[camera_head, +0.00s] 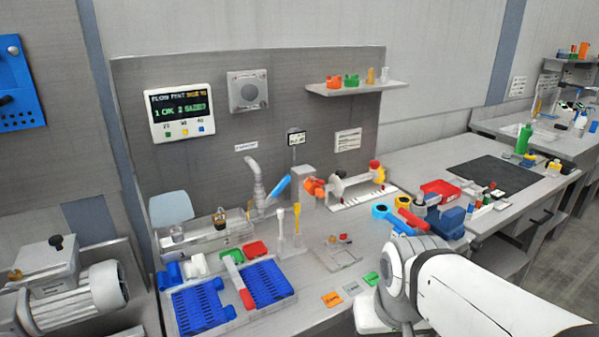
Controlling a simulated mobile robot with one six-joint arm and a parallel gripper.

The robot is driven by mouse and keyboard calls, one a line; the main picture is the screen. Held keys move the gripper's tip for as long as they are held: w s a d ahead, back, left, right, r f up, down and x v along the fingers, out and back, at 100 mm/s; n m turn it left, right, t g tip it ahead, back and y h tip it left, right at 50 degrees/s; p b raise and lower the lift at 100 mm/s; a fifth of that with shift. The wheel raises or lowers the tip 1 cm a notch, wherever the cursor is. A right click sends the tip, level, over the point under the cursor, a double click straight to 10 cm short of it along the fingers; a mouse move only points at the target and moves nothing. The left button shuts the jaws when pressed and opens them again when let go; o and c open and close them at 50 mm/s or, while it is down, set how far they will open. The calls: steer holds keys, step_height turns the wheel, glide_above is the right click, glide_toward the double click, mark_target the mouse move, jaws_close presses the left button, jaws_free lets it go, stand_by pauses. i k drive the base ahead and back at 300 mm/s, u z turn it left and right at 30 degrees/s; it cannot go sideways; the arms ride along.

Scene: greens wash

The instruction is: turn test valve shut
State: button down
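A test fixture (352,190) stands on the bench right of centre in the head view. It has a pale horizontal body on a white base. An orange valve-like part (314,187) is at its left end, and a red and yellow knob (377,170) is at its right end. I cannot tell which of these is the test valve or how far it is turned. My white arm (440,280) fills the lower right. My gripper does not show.
A display panel (181,113) hangs on the back wall. Blue racks (200,306) and a grey upright pipe (257,180) stand to the left. Blue and red tools (412,218) and a red bin (440,189) lie to the right. A dark mat (495,172) has some free room.

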mark_target(279, 188)
steer(key=z, duration=0.95)
steer(key=k, duration=0.85)
steer(key=u, duration=1.05)
steer(key=i, duration=1)
